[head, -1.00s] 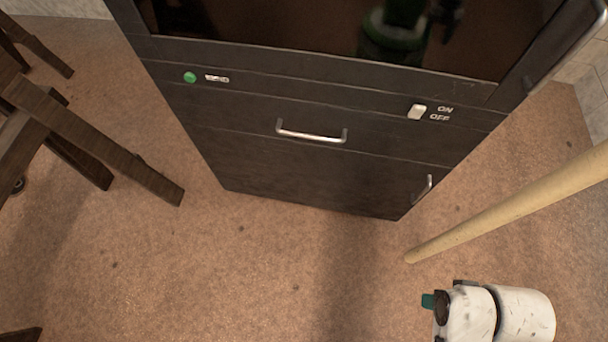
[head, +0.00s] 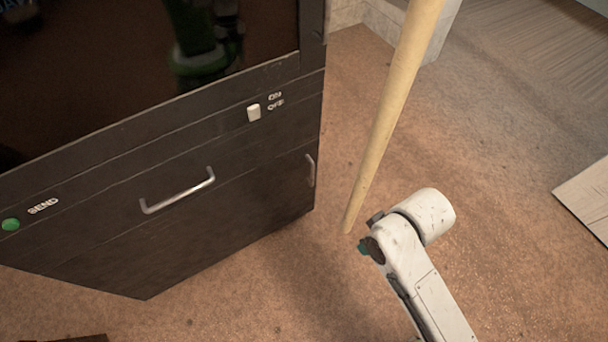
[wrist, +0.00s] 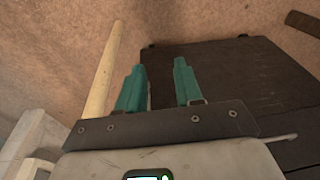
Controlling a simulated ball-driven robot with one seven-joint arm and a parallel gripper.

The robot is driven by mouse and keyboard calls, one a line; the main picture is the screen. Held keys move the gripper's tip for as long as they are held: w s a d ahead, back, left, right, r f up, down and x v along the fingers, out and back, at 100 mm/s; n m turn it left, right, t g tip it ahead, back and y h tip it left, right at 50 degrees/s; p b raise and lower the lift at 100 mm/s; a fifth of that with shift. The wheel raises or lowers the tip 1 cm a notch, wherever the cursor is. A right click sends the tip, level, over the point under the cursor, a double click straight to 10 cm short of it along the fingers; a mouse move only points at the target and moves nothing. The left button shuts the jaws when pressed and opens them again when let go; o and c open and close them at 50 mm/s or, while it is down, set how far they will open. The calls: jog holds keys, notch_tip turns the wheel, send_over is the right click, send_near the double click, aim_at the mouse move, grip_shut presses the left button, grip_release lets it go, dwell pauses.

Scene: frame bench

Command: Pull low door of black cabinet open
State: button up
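The black cabinet (head: 120,165) stands at the left in the head view. Its low door (head: 225,235) looks shut, below a drawer with a silver bar handle (head: 178,192). The low door has a small upright silver handle (head: 310,171) near its right edge. My gripper (head: 364,247) is to the right of and apart from that handle, with only a bit of teal finger showing. In the wrist view, my gripper (wrist: 158,68) has its two teal fingers apart and nothing between them. Dark cabinet panelling (wrist: 240,75) shows behind and right of the fingers.
A pale wooden pole (head: 385,120) slants down between the cabinet and my arm, close to my gripper; it also shows in the wrist view (wrist: 103,70). A white ON/OFF switch (head: 254,112) and a green SEND button (head: 11,225) are above the drawer. Brown floor (head: 510,200) to the right is open.

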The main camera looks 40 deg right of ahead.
jog(key=w+f+n+t+y+b, duration=0.35)
jog(key=w+f+t+b, duration=0.35)
jog(key=w+f+b, duration=0.85)
jog(key=w+d+f+m+t+h+b, duration=0.2)
jog(key=w+d+f+t+b, duration=0.6)
jog(key=b, duration=0.9)
jog(key=shift+t, duration=0.4)
jog(key=w, duration=0.3)
jog(key=w+r, duration=0.1)
jog(key=w, duration=0.2)
jog(key=w+r, duration=0.1)
jog(key=w, duration=0.2)
jog(key=shift+w+d, duration=0.2)
jog(key=shift+d, duration=0.05)
jog(key=shift+c, duration=0.3)
jog(key=shift+f, duration=0.1)
grip_shut()
